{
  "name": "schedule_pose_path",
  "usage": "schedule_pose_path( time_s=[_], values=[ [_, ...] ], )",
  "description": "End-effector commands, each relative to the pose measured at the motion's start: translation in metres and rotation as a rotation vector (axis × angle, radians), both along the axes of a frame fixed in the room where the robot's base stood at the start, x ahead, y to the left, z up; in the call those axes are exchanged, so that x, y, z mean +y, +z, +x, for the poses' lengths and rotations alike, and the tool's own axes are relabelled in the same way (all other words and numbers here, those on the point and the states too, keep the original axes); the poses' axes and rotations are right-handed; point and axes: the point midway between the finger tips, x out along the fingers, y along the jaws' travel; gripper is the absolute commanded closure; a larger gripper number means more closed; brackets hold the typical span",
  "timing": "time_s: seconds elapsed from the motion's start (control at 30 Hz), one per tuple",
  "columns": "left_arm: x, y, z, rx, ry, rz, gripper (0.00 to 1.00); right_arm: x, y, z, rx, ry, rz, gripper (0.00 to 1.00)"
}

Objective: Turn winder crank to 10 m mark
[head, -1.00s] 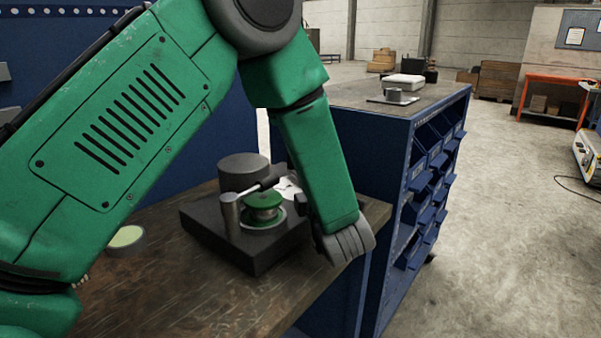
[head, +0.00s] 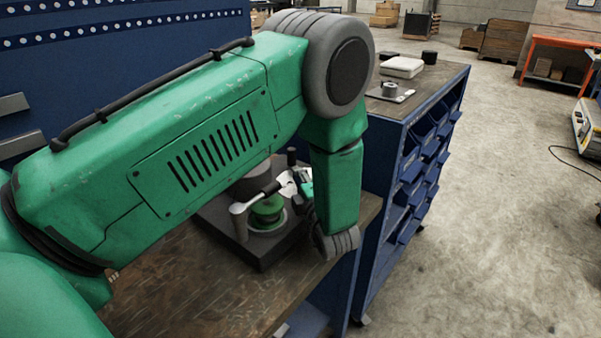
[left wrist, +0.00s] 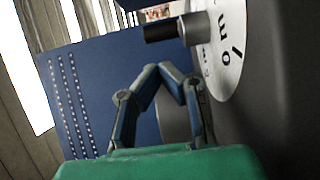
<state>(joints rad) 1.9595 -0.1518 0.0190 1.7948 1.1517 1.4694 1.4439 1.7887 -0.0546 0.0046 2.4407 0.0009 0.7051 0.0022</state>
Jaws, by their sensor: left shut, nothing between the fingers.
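The winder has a dark base (head: 262,252) on the bench, with a green spool (head: 267,209), a grey post (head: 239,222) and a dark cylinder behind. A white dial (head: 287,184) shows partly beside my left arm. In the left wrist view the marked dial (left wrist: 228,45) is at the upper right, with a black crank handle (left wrist: 162,33) jutting left from a grey hub. My left gripper (left wrist: 166,72) is shut and empty, its fingertips just below the handle in the picture; I cannot tell whether they touch. In the head view my forearm mostly hides this gripper. My right gripper is not in view.
The wooden bench top (head: 170,275) is clear in front of the winder. A blue cabinet with bins (head: 425,150) stands to the right, with a white case (head: 402,67) and a small grey part (head: 389,90) on top. Open floor lies further right.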

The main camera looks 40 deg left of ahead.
Motion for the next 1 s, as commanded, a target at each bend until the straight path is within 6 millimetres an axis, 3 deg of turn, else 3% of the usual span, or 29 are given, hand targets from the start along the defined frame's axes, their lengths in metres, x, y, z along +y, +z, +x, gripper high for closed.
schedule_pose_path(
  time_s=[0.2, 0.4, 1.0],
  values=[
    [0.035, 0.001, 0.022, -0.002, 0.002, 0.001, 1.00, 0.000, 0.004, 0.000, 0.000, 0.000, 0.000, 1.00],
    [0.054, 0.001, 0.035, -0.001, 0.001, 0.000, 1.00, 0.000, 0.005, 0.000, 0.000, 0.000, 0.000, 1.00],
    [0.059, 0.000, 0.039, -0.001, 0.000, 0.001, 1.00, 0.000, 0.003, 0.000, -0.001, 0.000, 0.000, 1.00]
  ],
)
